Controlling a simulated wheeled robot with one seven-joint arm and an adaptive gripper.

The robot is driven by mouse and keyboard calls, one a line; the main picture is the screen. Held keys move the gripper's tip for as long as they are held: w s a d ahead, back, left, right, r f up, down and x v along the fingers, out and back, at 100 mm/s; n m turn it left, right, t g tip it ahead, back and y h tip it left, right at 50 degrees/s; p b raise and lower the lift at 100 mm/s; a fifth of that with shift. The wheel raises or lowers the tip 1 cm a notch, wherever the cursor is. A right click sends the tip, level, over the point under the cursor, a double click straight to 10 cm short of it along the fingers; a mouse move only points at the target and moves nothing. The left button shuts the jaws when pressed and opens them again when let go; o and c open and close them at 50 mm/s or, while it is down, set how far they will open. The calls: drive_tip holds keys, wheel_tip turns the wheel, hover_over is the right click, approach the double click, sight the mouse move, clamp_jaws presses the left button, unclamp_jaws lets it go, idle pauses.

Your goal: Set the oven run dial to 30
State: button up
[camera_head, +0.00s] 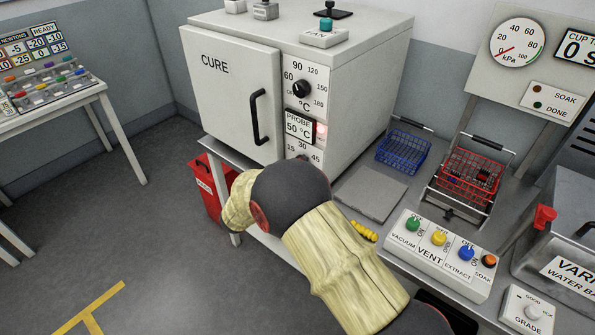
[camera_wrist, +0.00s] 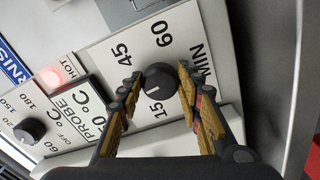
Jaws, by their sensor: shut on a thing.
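The oven run dial (camera_wrist: 160,80) is a round black knob on a pale plate marked 15, 45, 60 and MIN in the wrist view. My gripper (camera_wrist: 159,84) has a finger on each side of the knob and is shut on it. A small pale mark shows on the knob's lower left face, toward the 15 side. The 30 is hidden in the wrist view by a finger. In the head view, the plate's 15, 30 and 45 (camera_head: 303,147) show on the CURE oven (camera_head: 235,85), but my arm covers most of the dial and my fingers.
Above the run dial is a temperature dial (camera_head: 301,89), with a probe display reading 50 °C (camera_head: 299,126) and a lit HOT lamp (camera_wrist: 56,77). The oven door handle (camera_head: 259,117) stands out to the left. A blue basket (camera_head: 404,150) and red basket (camera_head: 468,178) stand right.

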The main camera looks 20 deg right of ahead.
drive_tip(key=shift+f, duration=0.15)
drive_tip(key=o, duration=1.2)
drive_tip(key=shift+c, duration=0.2)
drive_tip(key=v, duration=1.2)
